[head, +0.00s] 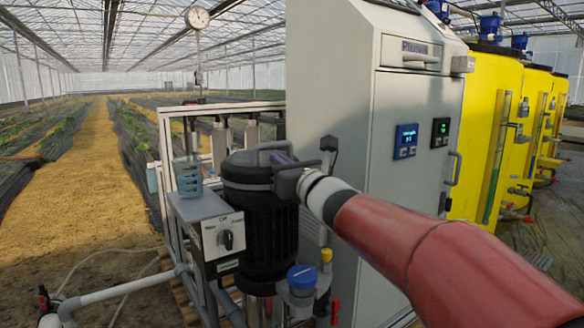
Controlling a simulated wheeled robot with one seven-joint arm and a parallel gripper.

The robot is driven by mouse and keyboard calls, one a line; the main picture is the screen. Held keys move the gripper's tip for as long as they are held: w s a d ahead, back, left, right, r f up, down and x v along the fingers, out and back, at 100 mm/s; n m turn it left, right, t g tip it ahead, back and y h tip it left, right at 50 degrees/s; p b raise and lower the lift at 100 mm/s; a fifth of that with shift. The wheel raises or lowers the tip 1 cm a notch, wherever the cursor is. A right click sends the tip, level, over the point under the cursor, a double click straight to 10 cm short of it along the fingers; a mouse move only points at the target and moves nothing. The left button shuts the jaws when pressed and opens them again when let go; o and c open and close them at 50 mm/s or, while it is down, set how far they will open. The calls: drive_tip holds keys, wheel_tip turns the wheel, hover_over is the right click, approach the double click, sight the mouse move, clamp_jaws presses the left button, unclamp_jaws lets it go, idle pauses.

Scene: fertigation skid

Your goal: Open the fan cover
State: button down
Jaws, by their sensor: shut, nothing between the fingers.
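The fan cover (244,171) is the dark cap on top of the black upright motor in the middle of the head view. It sits level on the motor body, and I see no gap beneath it. A grey curved bar arches over its top right; I cannot tell which part it belongs to. My gripper (277,160) reaches in from the lower right and is at the cap's upper right side. It is shut with nothing held. Its fingertips are small and partly hidden, so I cannot tell whether they touch the cover.
A control box with a black knob (226,240) stands left of the motor, with a clear beaker (188,178) above it. A grey cabinet (335,75) stands close behind and right. A blue-capped fitting (301,277) is below my arm. Yellow tanks (484,110) stand far right.

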drive_tip(key=shift+w+a+r, duration=0.15)
drive_tip(key=shift+w+a, duration=0.25)
drive_tip(key=shift+w, duration=0.15)
